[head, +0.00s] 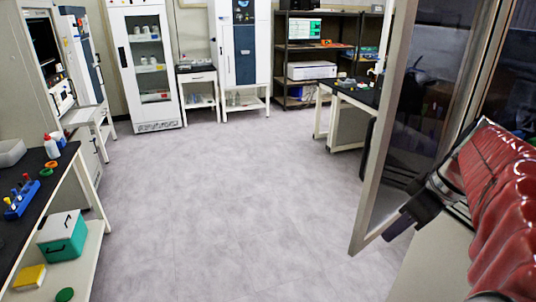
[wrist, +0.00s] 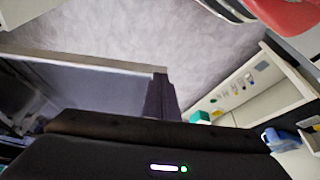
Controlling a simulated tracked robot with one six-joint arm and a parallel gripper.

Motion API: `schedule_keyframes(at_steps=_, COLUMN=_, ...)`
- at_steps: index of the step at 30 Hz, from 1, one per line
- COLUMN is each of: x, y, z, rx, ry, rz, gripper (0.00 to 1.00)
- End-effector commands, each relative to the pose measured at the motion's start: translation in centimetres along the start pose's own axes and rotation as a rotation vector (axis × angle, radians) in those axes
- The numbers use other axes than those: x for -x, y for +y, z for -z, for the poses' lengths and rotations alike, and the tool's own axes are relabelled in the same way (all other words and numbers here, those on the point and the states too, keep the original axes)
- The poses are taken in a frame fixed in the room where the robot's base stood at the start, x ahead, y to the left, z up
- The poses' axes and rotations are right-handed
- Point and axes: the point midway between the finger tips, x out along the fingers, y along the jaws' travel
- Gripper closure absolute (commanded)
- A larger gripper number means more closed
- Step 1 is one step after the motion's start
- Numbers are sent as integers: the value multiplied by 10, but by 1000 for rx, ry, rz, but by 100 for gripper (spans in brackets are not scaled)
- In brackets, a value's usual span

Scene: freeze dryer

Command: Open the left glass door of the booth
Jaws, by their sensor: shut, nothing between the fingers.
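A glass door (head: 408,130) in a light metal frame stands at the right of the head view, swung out at an angle into the room. Its free edge runs down to a lower corner just above the floor. My gripper (head: 398,228) is shut and empty, its dark fingers over the lower part of the door. I cannot tell whether they touch it. In the wrist view the shut fingers (wrist: 160,98) lie by the end of the door's frame (wrist: 85,58), with the glass to their left. No handle can be made out.
The grey floor (head: 230,200) is clear left of the door. A black-topped bench (head: 30,215) stands at the left, with a teal box (head: 62,238) on its lower shelf. Behind the door is a table (head: 355,95). Cabinets and a shelf line the back wall.

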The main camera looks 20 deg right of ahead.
Motion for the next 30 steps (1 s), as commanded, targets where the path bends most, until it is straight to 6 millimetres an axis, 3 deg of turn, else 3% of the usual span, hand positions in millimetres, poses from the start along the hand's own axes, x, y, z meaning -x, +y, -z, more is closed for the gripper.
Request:
schedule_keyframes(at_steps=9, x=-10, y=0, z=28, rx=2, ry=0, rz=-1, gripper=100)
schedule_keyframes(at_steps=30, x=-13, y=1, z=35, rx=-19, ry=0, rz=-8, gripper=100)
